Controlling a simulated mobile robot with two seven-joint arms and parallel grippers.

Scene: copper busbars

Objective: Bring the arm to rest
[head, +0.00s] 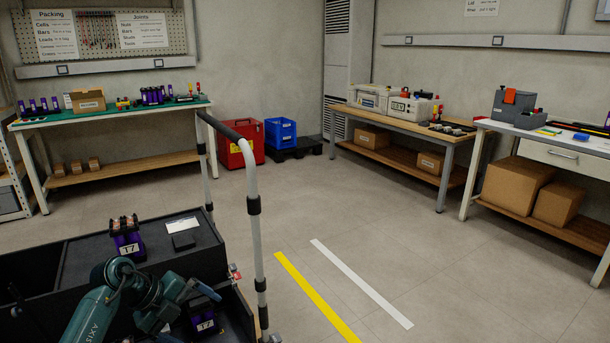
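One teal arm of mine (92,316) comes in at the lower left, which I take as my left arm. Its gripper end (180,298) is over the lower part of a black cart, close to a purple holder labelled T7 (206,325). The arm hides part of that holder. I cannot make out the fingertips or whether they grip anything. Another purple T7 holder (129,248), with copper-coloured parts on top, stands on the cart's upper surface behind the arm. My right gripper is not in view.
The black cart (75,258) has a tall grey handle (257,235) right of the arm. A flat dark item with a white label (183,233) lies on it. Yellow (315,297) and white (360,283) floor lines run through clear floor. Benches stand along the walls.

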